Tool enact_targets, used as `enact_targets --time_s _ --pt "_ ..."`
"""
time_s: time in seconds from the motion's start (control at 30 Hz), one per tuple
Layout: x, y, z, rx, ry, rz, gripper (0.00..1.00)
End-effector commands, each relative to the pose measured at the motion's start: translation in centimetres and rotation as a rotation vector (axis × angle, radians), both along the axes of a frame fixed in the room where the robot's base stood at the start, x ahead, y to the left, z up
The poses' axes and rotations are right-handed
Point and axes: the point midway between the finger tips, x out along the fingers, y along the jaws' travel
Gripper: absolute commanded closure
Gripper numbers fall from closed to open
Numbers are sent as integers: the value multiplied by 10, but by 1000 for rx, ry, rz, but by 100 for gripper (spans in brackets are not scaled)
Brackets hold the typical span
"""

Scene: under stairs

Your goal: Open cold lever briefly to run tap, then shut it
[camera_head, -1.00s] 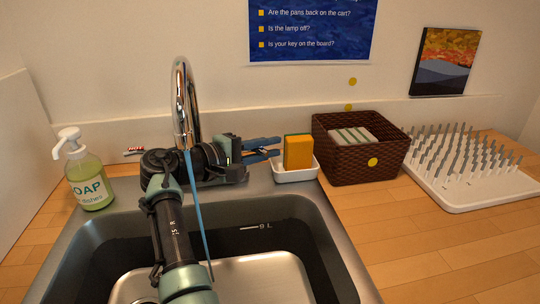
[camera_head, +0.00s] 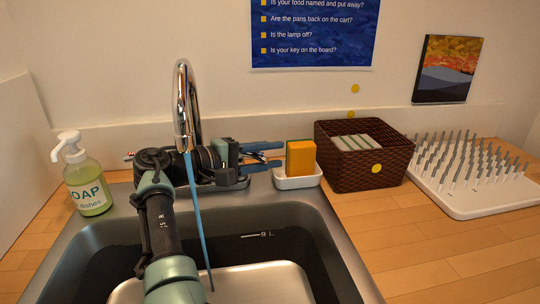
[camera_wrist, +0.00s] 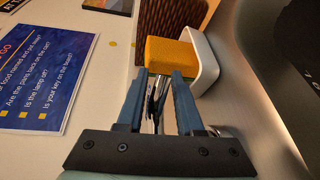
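The chrome tap (camera_head: 181,100) stands at the back of the sink. A blue stream of water (camera_head: 196,215) runs from its spout into the basin. My gripper (camera_head: 281,154) reaches right behind the spout, fingers apart, toward the sponge holder. In the wrist view my gripper (camera_wrist: 160,85) has its two blue fingers spread. A thin shiny piece (camera_wrist: 156,105) shows in the gap between them; I cannot tell whether it is the cold lever or whether a finger touches it. The cold lever is not clearly visible in the head view, where my arm covers the tap's base.
An orange sponge (camera_head: 300,157) sits in a white holder (camera_head: 298,182) just beyond my fingertips. A brown basket (camera_head: 345,177) and a white drying rack (camera_head: 470,205) stand to the right. A soap bottle (camera_head: 88,185) stands left. A metal pan (camera_head: 265,285) lies in the sink.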

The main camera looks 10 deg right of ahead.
Motion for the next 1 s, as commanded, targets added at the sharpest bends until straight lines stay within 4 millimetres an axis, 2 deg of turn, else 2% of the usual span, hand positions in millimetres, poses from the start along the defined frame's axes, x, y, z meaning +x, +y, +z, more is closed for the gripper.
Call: enact_targets --time_s 0.07,0.33,0.47,0.9,1.0 --pt "0 0 0 0 0 0 50" --pt "0 0 0 0 0 0 50" --pt "-3 9 2 -1 0 3 50" --pt "-42 89 17 0 -1 4 50" --pt "-48 102 19 -1 0 3 50"
